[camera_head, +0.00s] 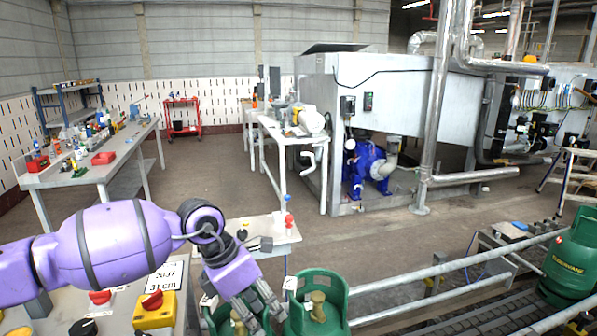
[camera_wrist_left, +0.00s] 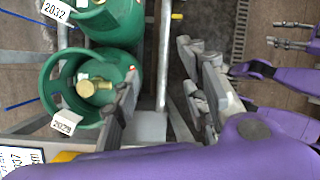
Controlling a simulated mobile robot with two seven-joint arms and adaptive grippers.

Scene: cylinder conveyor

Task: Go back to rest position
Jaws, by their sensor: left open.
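My left arm comes in from the left, and its gripper (camera_head: 258,312) hangs over two green gas cylinders at the bottom of the head view. Its fingers stand apart in the left wrist view (camera_wrist_left: 165,95), with no object held between them. One cylinder (camera_head: 318,312) stands just right of the fingers. Another cylinder (camera_head: 216,322) is partly hidden behind them. In the left wrist view a cylinder with a brass valve (camera_wrist_left: 62,88) lies beside one finger, and another (camera_wrist_left: 112,25) is above it. Grey fingers with purple parts (camera_wrist_left: 290,35) show at that view's right edge, seemingly my right gripper.
A panel with a yellow-and-red button box (camera_head: 154,312) is at the lower left. Metal rails (camera_head: 440,272) run along the conveyor, with another green cylinder (camera_head: 575,255) at right. A small table (camera_head: 262,232) stands behind my gripper.

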